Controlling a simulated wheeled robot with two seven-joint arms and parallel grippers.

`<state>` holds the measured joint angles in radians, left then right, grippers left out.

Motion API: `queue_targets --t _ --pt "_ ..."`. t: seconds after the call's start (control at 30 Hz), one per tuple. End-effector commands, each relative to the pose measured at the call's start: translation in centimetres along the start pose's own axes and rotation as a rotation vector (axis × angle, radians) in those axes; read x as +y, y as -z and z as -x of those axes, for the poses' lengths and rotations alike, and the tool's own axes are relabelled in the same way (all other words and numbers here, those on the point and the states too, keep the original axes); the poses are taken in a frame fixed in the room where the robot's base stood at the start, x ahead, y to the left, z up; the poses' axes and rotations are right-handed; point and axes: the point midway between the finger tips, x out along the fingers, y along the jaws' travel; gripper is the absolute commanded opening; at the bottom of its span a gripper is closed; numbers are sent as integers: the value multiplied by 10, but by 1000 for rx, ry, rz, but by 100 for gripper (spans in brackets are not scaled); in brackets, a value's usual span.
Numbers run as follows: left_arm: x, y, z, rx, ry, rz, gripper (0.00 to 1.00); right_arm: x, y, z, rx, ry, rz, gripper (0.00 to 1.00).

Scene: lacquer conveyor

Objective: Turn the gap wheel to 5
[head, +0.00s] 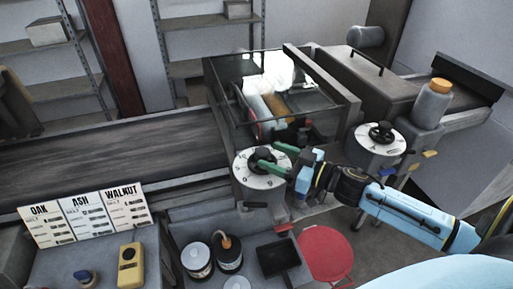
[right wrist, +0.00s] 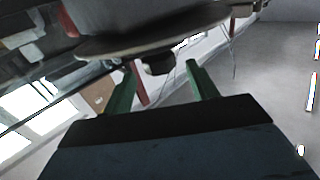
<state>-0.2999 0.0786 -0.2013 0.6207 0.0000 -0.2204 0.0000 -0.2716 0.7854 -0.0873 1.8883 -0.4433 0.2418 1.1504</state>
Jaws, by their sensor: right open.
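A round white dial (head: 250,181) with dark numerals and a dark centre knob sits on the near end of the machine in the head view. A second white dial (head: 367,148) with a black handwheel (head: 381,132) stands further right. I cannot tell for sure which one is the gap wheel. My right gripper (head: 266,157) is open, its green fingers over the nearer dial at its knob, hiding part of the face. In the right wrist view, a dark knob (right wrist: 158,64) shows below a disc's edge (right wrist: 150,45), between the spread fingertips. Contact is unclear. My left gripper is not in view.
A conveyor belt (head: 110,157) runs to the left. A glass-sided box (head: 240,112) stands behind the nearer dial. Cards marked OAK, ASH and WALNUT (head: 85,216), a yellow device (head: 130,264), cans (head: 196,261), a black tray (head: 278,258) and a red stool (head: 326,252) are in front.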

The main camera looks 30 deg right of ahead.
Motion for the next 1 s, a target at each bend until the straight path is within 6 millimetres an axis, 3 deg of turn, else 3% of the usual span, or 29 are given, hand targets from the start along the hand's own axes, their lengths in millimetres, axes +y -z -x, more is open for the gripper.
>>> queue_targets --t 0.2,0.4,0.83,1.0 --pt "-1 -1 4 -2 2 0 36 0 2 -32 3 0 0 58" --pt "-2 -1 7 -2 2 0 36 0 1 -51 2 0 -1 58" --pt "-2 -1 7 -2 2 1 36 0 0 -58 0 0 -1 58" --pt "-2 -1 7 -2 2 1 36 0 0 -57 0 0 -1 36"
